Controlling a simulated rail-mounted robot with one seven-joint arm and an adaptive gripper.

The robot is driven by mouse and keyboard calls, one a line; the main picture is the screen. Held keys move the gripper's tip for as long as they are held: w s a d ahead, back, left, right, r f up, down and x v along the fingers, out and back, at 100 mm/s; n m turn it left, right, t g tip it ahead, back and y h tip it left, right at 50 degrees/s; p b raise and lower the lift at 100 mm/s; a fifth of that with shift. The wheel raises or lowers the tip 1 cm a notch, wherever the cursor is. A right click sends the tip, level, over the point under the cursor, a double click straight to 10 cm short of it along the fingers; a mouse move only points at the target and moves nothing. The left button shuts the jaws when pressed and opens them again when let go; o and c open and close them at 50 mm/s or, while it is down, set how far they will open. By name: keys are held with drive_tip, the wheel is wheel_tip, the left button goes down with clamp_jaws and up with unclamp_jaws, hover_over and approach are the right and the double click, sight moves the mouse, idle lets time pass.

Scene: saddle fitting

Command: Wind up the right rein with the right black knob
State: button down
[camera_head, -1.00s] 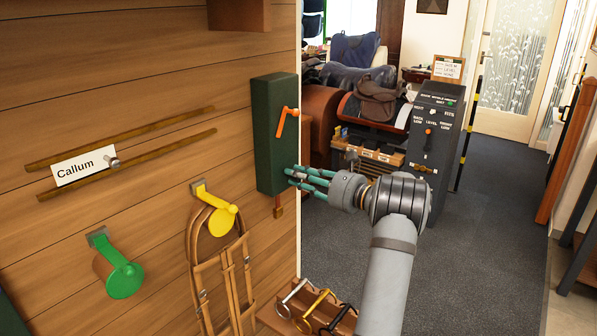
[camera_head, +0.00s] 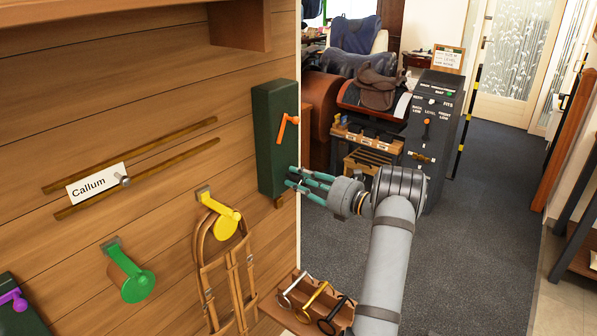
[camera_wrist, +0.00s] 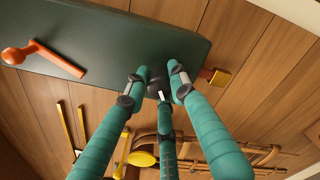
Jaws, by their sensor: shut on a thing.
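A dark green box (camera_head: 277,140) with an orange crank handle (camera_head: 286,128) is fixed to the wooden wall; it fills the top of the wrist view (camera_wrist: 110,45). My gripper (camera_head: 291,178) has its teal fingers shut around the black knob (camera_wrist: 157,84) on the box's face near its lower end. The fingers cover most of the knob, and the head view hides it. The brown end of the rein (camera_head: 279,202) sits close under the box's bottom edge. It also shows beside the box in the wrist view (camera_wrist: 215,76), with little or no strap visible.
A yellow hook (camera_head: 226,222) with tack and a green hook (camera_head: 137,286) stick out from the wall at left. Another dark box with a purple handle (camera_head: 13,299) is at lower left. A grey control stand (camera_head: 432,130) stands behind my arm.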

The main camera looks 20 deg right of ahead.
drive_tip(key=m+p, duration=0.2)
drive_tip(key=m, duration=0.1)
drive_tip(key=shift+a+f, duration=0.15)
drive_tip(key=shift+s+f+m+p, duration=0.1)
drive_tip(key=shift+f+m+p, duration=0.05)
drive_tip(key=shift+m+p, duration=1.15)
drive_tip(key=shift+a+m, duration=0.1)
drive_tip(key=shift+m, duration=0.3)
drive_tip(key=c, duration=1.9)
unclamp_jaws()
drive_tip(key=o, duration=0.4)
drive_tip(key=shift+o, duration=0.2)
drive_tip(key=shift+d+r, duration=0.2)
drive_tip(key=shift+s+d, duration=0.2)
drive_tip(key=shift+s, duration=0.05)
drive_tip(key=v, duration=1.1)
